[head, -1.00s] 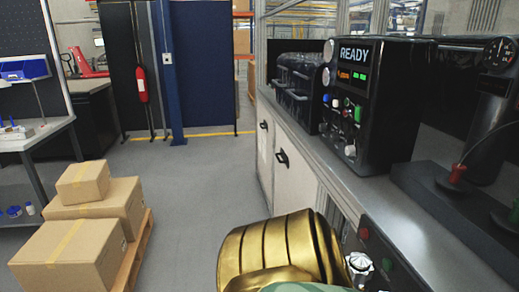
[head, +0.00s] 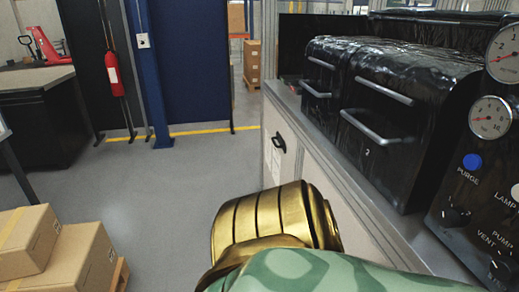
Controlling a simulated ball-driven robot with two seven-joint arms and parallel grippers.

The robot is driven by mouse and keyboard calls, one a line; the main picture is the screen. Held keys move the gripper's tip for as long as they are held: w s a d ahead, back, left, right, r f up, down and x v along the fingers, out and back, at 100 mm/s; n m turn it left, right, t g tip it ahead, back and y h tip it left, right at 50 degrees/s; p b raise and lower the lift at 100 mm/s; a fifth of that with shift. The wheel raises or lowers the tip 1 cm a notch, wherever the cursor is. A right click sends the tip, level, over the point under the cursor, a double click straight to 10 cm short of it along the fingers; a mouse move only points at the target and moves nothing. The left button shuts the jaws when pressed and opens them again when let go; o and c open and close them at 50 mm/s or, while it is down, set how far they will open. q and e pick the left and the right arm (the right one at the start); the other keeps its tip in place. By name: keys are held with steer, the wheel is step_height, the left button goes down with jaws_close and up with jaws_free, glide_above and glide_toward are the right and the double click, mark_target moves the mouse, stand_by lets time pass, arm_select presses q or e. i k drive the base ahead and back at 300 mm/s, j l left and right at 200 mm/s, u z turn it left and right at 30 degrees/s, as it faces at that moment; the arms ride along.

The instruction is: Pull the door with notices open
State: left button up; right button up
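The cabinet door (head: 269,172) is a pale panel on the front of the long bench, just beyond my arm in the head view. Pale sheets that look like notices (head: 275,162) show on it, too small to read. A black handle (head: 279,143) sits on its upper part. The door looks shut. My gold and green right arm reaches in from the lower right and hides the lower part of the bench front. Neither gripper's fingers show. My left arm is not in view.
Black drawer units (head: 405,110) and a gauge panel (head: 480,190) stand on the bench top. Cardboard boxes (head: 75,258) on a pallet (head: 121,275) are at the lower left. The grey floor (head: 165,185) between boxes and bench is clear.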

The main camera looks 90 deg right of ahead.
mark_target(280, 142)
steer(key=l+z, duration=0.15)
steer(key=z, duration=0.25)
steer(key=i+l+z, duration=0.1)
steer(key=z, duration=0.3)
steer(key=i+l+z, duration=0.1)
steer(key=z, duration=0.3)
steer(key=i+l+z, duration=0.1)
steer(key=z, duration=0.35)
steer(key=i+l+z, duration=0.1)
steer(key=z, duration=0.3)
steer(key=i+l+z, duration=0.1)
steer(key=z, duration=1.4)
steer(key=i+j, duration=0.05)
